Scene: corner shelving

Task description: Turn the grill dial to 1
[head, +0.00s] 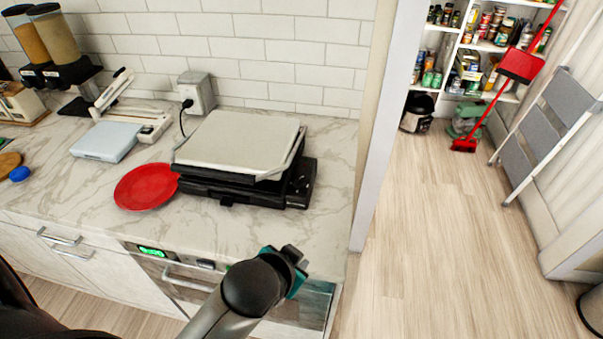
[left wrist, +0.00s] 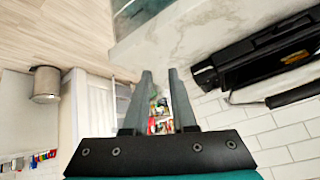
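The grill (head: 240,145) is a closed press with a light grey lid and black base on the marble counter. The right end of its base (head: 302,185) faces my side of the counter's end; the dial and its setting are too small to make out. My left gripper (head: 294,262) is in front of the counter, below and apart from the grill. In the left wrist view, its two fingers (left wrist: 160,78) are apart with nothing between them. The black grill body (left wrist: 265,60) is at the right there. My right gripper is not in view.
A red plate (head: 147,187) lies left of the grill, by its base. A white scale (head: 106,141) and dispensers (head: 55,40) stand farther left. An outlet box (head: 197,92) with a plugged cord is behind. The floor (head: 450,240) right of the counter is clear.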

